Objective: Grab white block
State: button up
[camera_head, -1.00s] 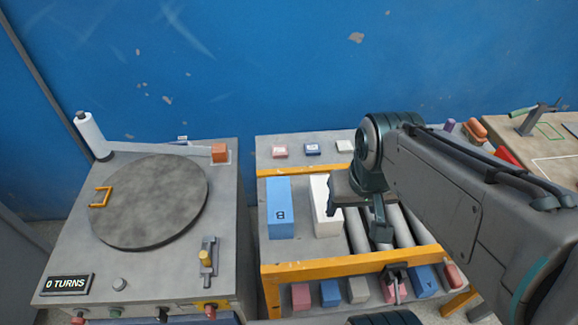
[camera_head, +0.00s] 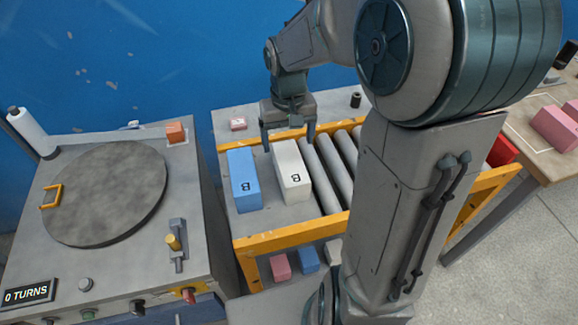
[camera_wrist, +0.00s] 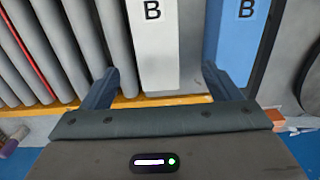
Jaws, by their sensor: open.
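The white block (camera_head: 293,173), marked with a B, lies on the yellow-framed roller stand beside the blue block (camera_head: 243,181). My gripper (camera_head: 288,142) is at the far end of the white block, with its fingers spread to either side of that end. In the wrist view the white block (camera_wrist: 156,45) runs between the two open fingers of my gripper (camera_wrist: 160,85), with a gap on each side. The right finger is close to the blue block (camera_wrist: 236,32). The gripper holds nothing. Its height above the block is hard to tell.
Grey rollers (camera_head: 328,172) lie right of the white block. A yellow rail (camera_head: 290,238) runs along the stand's front. A turntable (camera_head: 105,192) stands at left, and a blue wall (camera_head: 200,60) is behind. Pink blocks (camera_head: 556,128) lie on a table at right.

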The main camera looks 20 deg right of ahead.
aim_at(290, 162)
notch_tip(290, 162, down, 5)
jog(key=shift+f, duration=0.2)
jog(key=shift+s+d+f+b, duration=0.1)
jog(key=shift+f+b, duration=0.05)
jog(key=shift+f, duration=1.2)
jog(key=shift+s+d+f+b, duration=0.1)
jog(key=shift+f+b, duration=0.05)
jog(key=shift+f, duration=1.2)
jog(key=shift+w+r, duration=0.1)
jog(key=c, duration=1.5)
